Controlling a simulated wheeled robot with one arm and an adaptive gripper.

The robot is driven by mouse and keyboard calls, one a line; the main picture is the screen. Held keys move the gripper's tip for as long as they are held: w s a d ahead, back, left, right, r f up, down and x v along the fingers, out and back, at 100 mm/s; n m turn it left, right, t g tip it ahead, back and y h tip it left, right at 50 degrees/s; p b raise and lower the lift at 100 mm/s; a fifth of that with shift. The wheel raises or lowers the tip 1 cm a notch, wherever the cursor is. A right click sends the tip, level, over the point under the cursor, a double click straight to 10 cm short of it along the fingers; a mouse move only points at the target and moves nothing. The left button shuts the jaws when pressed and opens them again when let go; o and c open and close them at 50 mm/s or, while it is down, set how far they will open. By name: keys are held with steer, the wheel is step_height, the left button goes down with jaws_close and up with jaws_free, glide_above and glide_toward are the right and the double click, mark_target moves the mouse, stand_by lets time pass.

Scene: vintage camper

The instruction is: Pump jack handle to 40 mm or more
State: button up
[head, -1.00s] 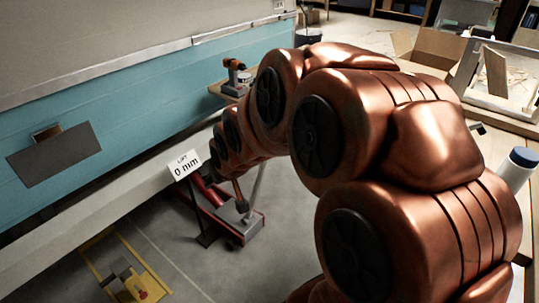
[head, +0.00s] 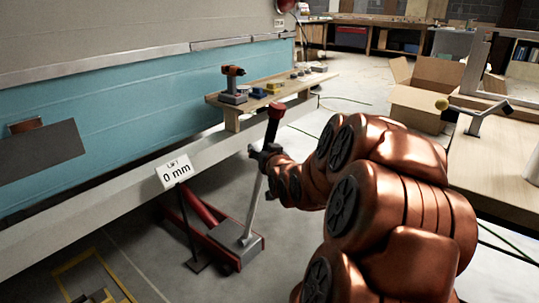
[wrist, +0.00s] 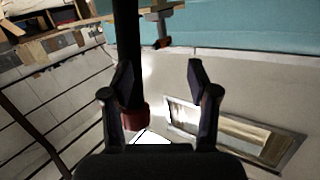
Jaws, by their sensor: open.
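The floor jack (head: 233,240) is red and grey and stands on the floor beside the camper's lower edge. Its grey handle (head: 251,212) rises, leaning right, to a dark grip with a red end (head: 276,110). My gripper (head: 262,153) is at the upper part of the handle, below the red end. In the wrist view my gripper (wrist: 157,72) is open. The dark handle (wrist: 128,45) with its red end (wrist: 132,116) appears between the fingers, close to the left one. I cannot tell whether they touch. A white sign (head: 174,171) reads "LIFT 0 mm".
The teal camper side (head: 140,95) runs along the left. A wooden bench (head: 300,88) with a drill (head: 233,82) and small items stands behind the handle. A cardboard box (head: 425,95) and a wooden table (head: 500,160) are on the right. A yellow-marked frame (head: 95,272) lies on the floor.

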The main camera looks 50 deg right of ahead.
mark_target(271, 141)
steer(key=d, duration=0.1)
steer(key=s+d+h+b, duration=0.1)
steer(key=d+f+m+h+b, duration=0.1)
steer(key=d, duration=0.1)
steer(key=shift+s+t, duration=0.2)
steer(key=shift+t, duration=0.2)
steer(key=b+x, duration=0.2)
steer(key=x, duration=0.4)
steer(key=shift+w+f, duration=0.1)
steer(key=shift+w+d+b, duration=0.35)
steer(key=shift+w+b, duration=0.1)
steer(key=shift+w, duration=0.15)
jaws_close()
